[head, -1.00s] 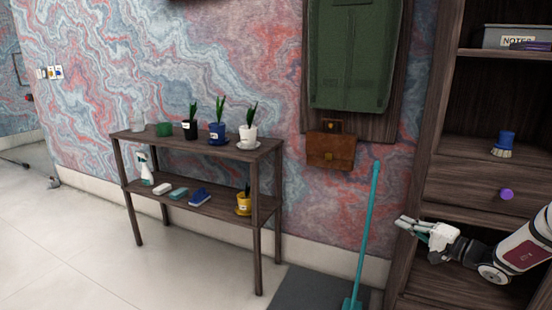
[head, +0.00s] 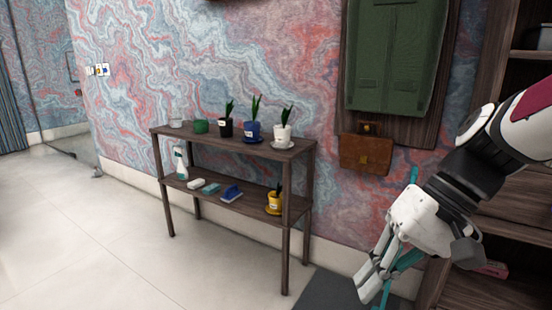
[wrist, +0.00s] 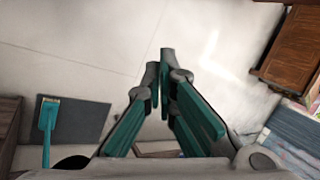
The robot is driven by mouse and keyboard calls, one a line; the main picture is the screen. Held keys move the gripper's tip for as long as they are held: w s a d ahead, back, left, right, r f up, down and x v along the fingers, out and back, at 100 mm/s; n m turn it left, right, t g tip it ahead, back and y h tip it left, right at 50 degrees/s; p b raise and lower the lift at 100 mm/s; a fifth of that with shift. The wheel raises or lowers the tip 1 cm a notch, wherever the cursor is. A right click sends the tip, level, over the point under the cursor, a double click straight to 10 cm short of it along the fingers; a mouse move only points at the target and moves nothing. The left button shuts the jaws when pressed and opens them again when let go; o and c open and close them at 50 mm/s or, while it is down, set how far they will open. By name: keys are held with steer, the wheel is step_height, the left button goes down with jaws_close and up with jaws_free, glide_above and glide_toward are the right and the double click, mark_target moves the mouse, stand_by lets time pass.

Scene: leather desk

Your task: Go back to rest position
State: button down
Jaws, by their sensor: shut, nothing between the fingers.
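My gripper (head: 375,282) is in the right part of the head view, in front of the wooden shelf unit and a teal-handled tool. It points down and to the left. In the wrist view my gripper (wrist: 164,78) shows its teal-padded fingers together at the tips, with nothing between them. Pale floor lies beyond the fingertips.
A two-tier wooden rack (head: 296,222) with potted plants, a spray bottle (head: 180,161) and brushes stands against the wall. A brown satchel (head: 366,153) hangs there. A dark mat (wrist: 85,122) with a teal tool (wrist: 47,120) lies below. Floor at left is clear.

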steer(key=s+d+f+h, duration=0.1)
steer(key=s+d+h, duration=0.2)
steer(key=s, duration=0.6)
steer(key=s+d+h, duration=0.2)
steer(key=s+h, duration=0.1)
steer(key=s, duration=0.6)
step_height(320, 180, up, 27)
steer(key=t+p, duration=0.4)
steer(key=p, duration=2.2)
steer(key=shift+w+d+t, duration=0.3)
steer(key=shift+w+d, duration=0.05)
steer(key=shift+d, duration=0.1)
